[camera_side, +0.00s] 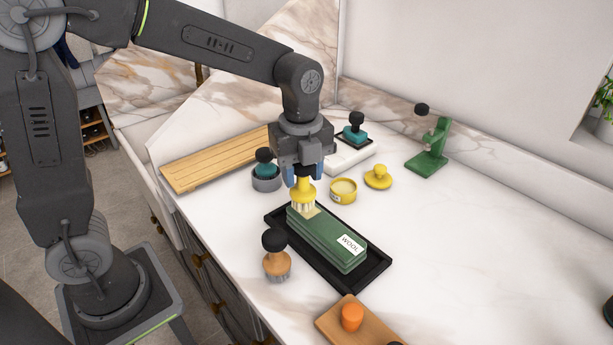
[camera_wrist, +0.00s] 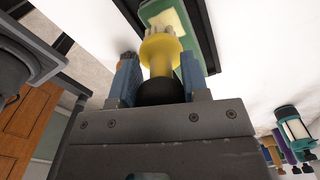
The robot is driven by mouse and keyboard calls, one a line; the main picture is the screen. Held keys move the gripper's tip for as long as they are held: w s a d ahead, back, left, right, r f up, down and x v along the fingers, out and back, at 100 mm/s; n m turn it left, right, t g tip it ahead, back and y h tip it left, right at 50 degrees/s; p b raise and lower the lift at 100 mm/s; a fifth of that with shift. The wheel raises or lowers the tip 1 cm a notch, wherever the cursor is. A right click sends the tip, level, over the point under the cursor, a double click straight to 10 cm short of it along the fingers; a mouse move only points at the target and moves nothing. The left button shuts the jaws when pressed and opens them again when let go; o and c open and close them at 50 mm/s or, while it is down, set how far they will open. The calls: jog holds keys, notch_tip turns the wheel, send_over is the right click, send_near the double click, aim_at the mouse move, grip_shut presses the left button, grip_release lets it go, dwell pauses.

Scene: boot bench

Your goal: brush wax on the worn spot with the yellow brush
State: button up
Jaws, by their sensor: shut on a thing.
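My gripper (camera_side: 303,178) is shut on the yellow brush (camera_side: 303,191), bristles pointing down. In the wrist view, the blue fingers of my gripper (camera_wrist: 160,82) stand either side of the brush's black knob, with the yellow brush (camera_wrist: 160,50) beyond. The bristles are over the pale yellow worn spot (camera_side: 312,212) on the green wool stack (camera_side: 325,237), which has a "WOOL" label. The worn spot also shows in the wrist view (camera_wrist: 168,20), partly behind the bristles. I cannot tell whether the bristles touch it. An open yellow wax tin (camera_side: 343,191) stands behind, to the right.
The wool lies in a black tray (camera_side: 379,272). An orange-brown brush (camera_side: 277,265) stands upright close to its left. A teal brush in a grey holder (camera_side: 266,182), a yellow knobbed lid (camera_side: 378,178) and a green stand (camera_side: 428,158) are behind.

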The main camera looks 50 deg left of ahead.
jog(key=shift+r, duration=2.95)
